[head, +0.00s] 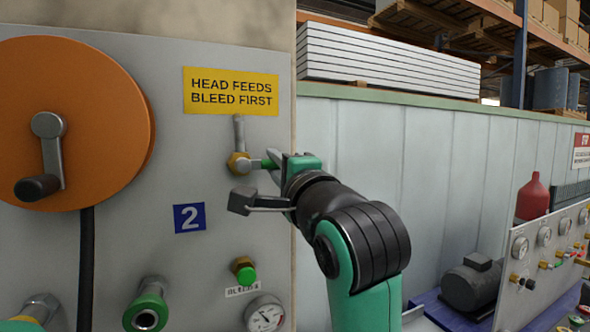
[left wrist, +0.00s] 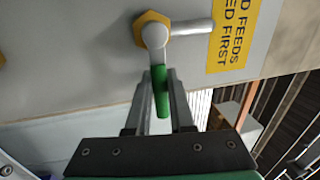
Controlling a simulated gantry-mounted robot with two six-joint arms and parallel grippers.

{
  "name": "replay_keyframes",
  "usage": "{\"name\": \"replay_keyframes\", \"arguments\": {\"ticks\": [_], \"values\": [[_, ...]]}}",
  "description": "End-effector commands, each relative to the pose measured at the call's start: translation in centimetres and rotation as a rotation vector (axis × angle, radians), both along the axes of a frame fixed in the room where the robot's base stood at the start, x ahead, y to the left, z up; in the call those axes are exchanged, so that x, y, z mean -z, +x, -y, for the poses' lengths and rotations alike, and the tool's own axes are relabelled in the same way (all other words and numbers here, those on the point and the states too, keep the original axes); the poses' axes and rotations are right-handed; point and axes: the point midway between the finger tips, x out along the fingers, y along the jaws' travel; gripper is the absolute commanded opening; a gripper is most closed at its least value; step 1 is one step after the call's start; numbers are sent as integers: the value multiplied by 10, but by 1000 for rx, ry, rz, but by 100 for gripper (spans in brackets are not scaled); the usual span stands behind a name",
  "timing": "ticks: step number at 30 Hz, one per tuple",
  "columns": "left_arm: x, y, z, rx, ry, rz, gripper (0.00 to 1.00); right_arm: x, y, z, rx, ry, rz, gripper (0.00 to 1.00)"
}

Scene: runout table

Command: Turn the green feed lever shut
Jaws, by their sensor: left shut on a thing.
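The green feed lever (head: 268,164) sticks out to the right from a brass valve (head: 238,164) on the grey panel, below a yellow sign. It lies roughly square to the grey pipe (head: 239,130) that rises from the valve. In the left wrist view the lever's green grip (left wrist: 161,100) runs between the two fingers of my left gripper (left wrist: 160,78), which is shut on it. The brass nut (left wrist: 152,24) is just beyond the fingertips. In the head view my left gripper (head: 277,163) partly covers the lever's outer end. My right gripper is not in view.
An orange reel with a crank (head: 75,120) stands out at the left. Below the valve are a green-tipped bleed fitting (head: 244,270), a gauge (head: 264,315) and a green-collared port (head: 148,310). Right of the panel edge is a pale wall, with a gauge board (head: 545,262) farther off.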

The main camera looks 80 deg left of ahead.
Motion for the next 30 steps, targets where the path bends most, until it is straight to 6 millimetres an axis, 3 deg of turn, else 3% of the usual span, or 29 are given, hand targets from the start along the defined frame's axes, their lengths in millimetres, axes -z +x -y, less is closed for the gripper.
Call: {"name": "replay_keyframes", "arguments": {"ticks": [13, 14, 18, 30], "values": [[-2, -4, -1, -8, 8, 15, 0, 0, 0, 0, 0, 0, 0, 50], [-2, -4, -1, -8, 8, 15, 24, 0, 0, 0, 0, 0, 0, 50], [-2, -4, -1, -8, 6, 13, 50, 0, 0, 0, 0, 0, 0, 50], [2, -1, 5, -5, 4, 11, 51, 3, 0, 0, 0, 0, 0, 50]]}}
